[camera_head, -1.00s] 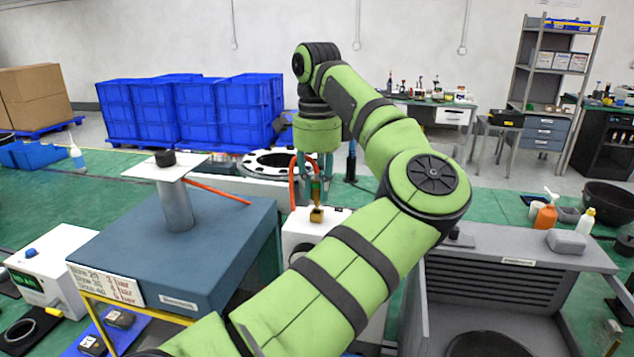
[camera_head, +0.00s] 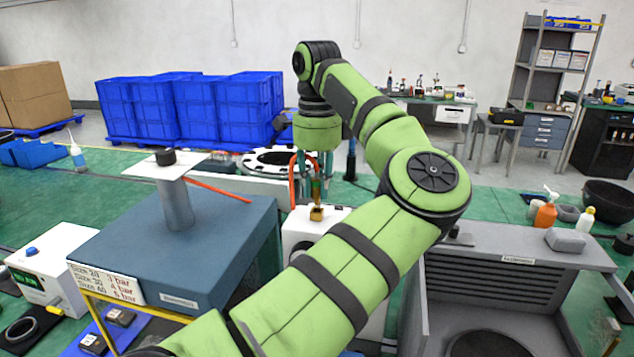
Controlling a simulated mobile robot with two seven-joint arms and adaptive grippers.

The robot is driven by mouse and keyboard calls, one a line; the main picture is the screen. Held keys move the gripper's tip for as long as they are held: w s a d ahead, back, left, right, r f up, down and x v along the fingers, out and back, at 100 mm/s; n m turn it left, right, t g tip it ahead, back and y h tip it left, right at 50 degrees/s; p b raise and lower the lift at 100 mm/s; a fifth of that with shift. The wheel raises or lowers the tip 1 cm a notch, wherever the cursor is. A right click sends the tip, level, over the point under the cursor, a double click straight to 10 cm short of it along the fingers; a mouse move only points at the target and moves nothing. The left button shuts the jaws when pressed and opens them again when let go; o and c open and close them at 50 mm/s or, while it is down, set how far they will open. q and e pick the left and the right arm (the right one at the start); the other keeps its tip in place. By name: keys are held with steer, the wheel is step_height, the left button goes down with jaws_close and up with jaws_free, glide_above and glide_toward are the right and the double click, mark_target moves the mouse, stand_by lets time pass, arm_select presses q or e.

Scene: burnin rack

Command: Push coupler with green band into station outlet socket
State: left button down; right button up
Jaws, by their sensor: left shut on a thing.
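My left gripper (camera_head: 316,180) points straight down, with its green arm crossing the middle of the view. It is shut on the coupler (camera_head: 317,193), a small upright piece between the fingertips. A green band on it is hard to make out at this size. Right below it is a small brass block (camera_head: 316,213), probably the station outlet socket, on top of a white box (camera_head: 296,228). The coupler's lower end meets or nearly meets the block; I cannot tell how deep it sits. An orange hose (camera_head: 292,180) loops beside the gripper. My right gripper is not in view.
A blue-grey bench (camera_head: 215,245) with a post and white plate (camera_head: 165,166) stands left. A grey cabinet (camera_head: 520,245) stands right. A white device (camera_head: 45,270) is at far left. Blue crates (camera_head: 190,108) stand behind on the floor.

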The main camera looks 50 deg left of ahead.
arm_select(q)
steer(key=shift+f+b, duration=1)
steer(key=shift+f, duration=0.3)
stand_by(0.4)
steer(key=c, duration=1)
jaws_free()
steer(key=shift+r, duration=0.1)
steer(key=shift+c, duration=0.2)
step_height(320, 180, up, 12)
